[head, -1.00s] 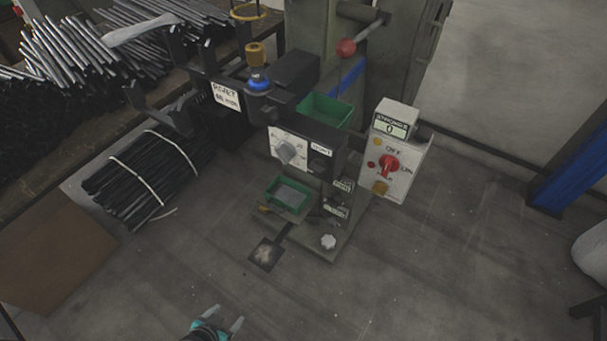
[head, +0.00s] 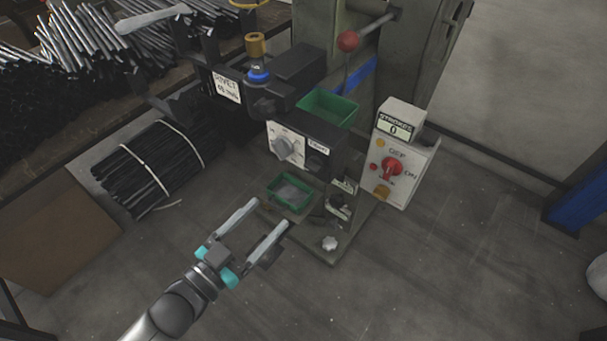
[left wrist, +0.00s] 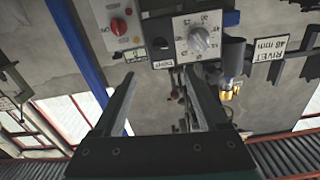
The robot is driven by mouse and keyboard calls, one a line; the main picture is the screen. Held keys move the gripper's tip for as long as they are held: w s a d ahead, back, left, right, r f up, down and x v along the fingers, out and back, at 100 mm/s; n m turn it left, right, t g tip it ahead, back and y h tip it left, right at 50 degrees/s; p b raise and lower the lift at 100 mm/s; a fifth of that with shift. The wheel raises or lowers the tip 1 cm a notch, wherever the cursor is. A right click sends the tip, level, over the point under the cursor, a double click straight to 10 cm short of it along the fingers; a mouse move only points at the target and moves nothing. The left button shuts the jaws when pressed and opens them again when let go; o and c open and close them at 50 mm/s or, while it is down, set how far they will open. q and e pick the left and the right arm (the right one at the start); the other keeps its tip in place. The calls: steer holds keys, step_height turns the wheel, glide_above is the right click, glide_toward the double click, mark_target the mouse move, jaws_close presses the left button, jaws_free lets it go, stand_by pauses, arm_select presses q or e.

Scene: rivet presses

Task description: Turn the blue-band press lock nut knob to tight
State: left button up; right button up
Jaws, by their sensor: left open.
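The press with the blue band (head: 258,76) stands ahead of me, with a brass cap (head: 255,45) above the band. A grey knob (head: 284,147) sits on its white dial plate; the knob also shows in the left wrist view (left wrist: 199,40). A pale star-shaped knob (head: 329,243) is low on the base. I cannot tell which of these is the lock nut knob. My left gripper (head: 267,214) is open and empty, in front of and below the dial in the picture. Its two fingers also show in the left wrist view (left wrist: 158,76). My right gripper is not in view.
A control box (head: 402,160) with a red switch (head: 391,169) stands right of the press. Green trays (head: 327,109) sit by it. A red-ball lever (head: 348,41) rises behind. A bundle of dark rods (head: 160,165) lies left.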

mark_target(310, 171)
arm_select(q)
steer(key=b+x, duration=0.3)
steer(key=x, duration=0.9)
steer(key=shift+f, duration=0.1)
steer(key=shift+w+d, duration=0.35)
steer(key=shift+w, duration=0.2)
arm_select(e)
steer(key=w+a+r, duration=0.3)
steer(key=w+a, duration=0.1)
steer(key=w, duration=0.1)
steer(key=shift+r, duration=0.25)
arm_select(q)
steer(key=shift+c, duration=0.3)
jaws_close()
